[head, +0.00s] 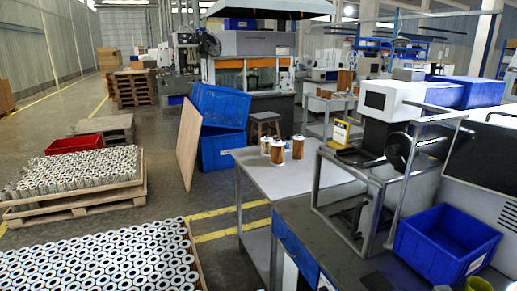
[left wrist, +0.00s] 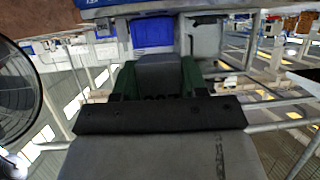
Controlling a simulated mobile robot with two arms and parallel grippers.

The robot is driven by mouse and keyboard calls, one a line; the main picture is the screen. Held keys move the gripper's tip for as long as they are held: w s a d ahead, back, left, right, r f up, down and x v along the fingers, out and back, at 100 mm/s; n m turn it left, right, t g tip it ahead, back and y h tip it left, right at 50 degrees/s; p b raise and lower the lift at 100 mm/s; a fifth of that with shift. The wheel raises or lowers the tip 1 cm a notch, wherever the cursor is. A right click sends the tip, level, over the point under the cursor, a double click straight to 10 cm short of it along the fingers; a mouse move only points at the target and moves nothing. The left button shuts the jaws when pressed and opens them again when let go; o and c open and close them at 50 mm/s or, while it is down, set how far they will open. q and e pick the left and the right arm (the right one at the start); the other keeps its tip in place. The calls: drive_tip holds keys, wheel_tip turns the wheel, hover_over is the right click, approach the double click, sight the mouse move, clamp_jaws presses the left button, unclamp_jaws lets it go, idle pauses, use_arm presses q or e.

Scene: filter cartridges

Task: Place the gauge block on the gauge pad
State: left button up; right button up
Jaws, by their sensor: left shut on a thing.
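In the left wrist view my left gripper (left wrist: 158,80) has two green fingers shut on a dark grey block (left wrist: 160,72), which I take to be the gauge block. The block sits between the fingers and its far end sticks out a little past them. Its lower part is hidden behind the black gripper body. The head view does not clearly show either gripper or the block. I cannot make out the gauge pad in either view. My right gripper is not in view.
A grey metal table (head: 285,180) holds a few orange-brown cartridges (head: 277,151). A blue bin (head: 445,245) stands at the lower right, beside a metal-framed machine (head: 375,200). Pallets of white cylinders (head: 95,260) stand on the floor at left. The table's front part is clear.

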use_arm(q)
drive_tip(key=s+a+r+n+t+y, duration=0.1)
drive_tip(key=a+r+n+t+y, duration=0.1)
drive_tip(key=a+n+t+y, duration=0.5)
drive_tip(key=s+a+r+n+t+y, duration=0.15)
drive_tip(key=a+n+y, duration=0.35)
drive_tip(key=a, duration=0.6)
drive_tip(key=s+f, duration=0.2)
drive_tip(key=s, duration=0.5)
drive_tip(key=shift+f+n+g, duration=0.25)
drive_tip(key=shift+n+g, duration=0.15)
drive_tip(key=shift+g, duration=0.05)
